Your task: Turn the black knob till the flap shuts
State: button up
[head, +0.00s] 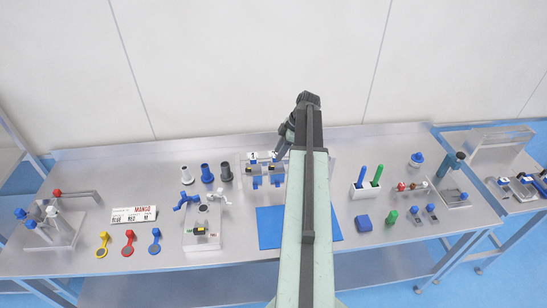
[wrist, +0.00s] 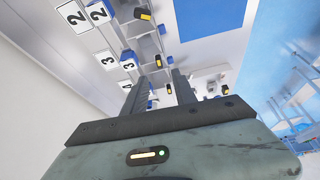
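Several black knobs with yellow marks show, and I cannot tell which one the task means. In the wrist view some sit in a row, one a black knob (wrist: 143,15), beside blue blocks (wrist: 128,57) and numbered white tags (wrist: 108,62). The numbered station (head: 262,170) is partly hidden by my arm in the head view. Another black knob (head: 198,232) is on a grey plate fixture (head: 203,243) to the left. I cannot make out a flap or its position. My gripper (wrist: 158,88) is open, its two fingers apart near the numbered row, with nothing visibly held.
A blue mat (head: 268,228) lies in front of the station. A white holder (head: 364,190) with blue and green sticks is right. The table (head: 340,255) has clear room along its front.

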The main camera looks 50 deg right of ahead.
aim_at(271, 168)
jog(key=b+x, duration=0.7)
jog(key=x, duration=0.1)
jog(key=shift+f+b, duration=0.1)
jog(key=shift+b, duration=0.2)
